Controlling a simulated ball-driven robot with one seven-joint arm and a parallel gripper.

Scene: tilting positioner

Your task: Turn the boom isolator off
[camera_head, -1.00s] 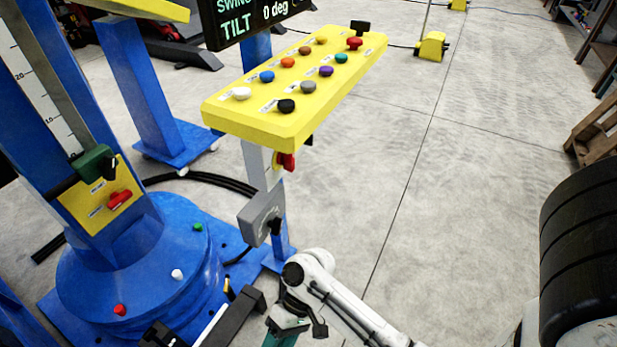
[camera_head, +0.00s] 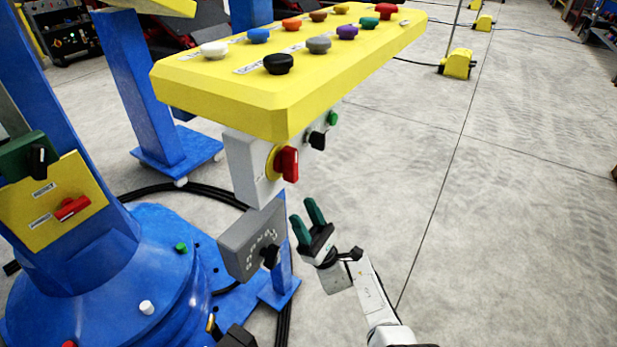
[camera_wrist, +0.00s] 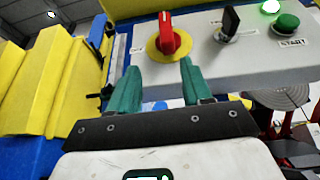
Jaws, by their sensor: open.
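A red rotary handle on a round yellow plate (camera_head: 287,164) sits on the grey box (camera_head: 240,168) under the yellow button panel. In the wrist view the red handle (camera_wrist: 167,33) points roughly upright. Another red handle (camera_head: 72,208) is on a yellow plate on the blue column at left, lying nearly sideways. Its labels are too small to read, so I cannot tell which handle is named the boom isolator. My gripper (camera_head: 304,209) is open and empty, below and right of the box in the head view. In the wrist view its green fingertips (camera_wrist: 160,64) are spread below the red handle, apparently not touching it.
The box also carries a black switch (camera_wrist: 229,24), a green START button (camera_wrist: 287,23) and a lit green lamp (camera_wrist: 271,6). The yellow button panel (camera_head: 285,105) overhangs it. A grey selector box (camera_head: 250,240) is just left of my gripper.

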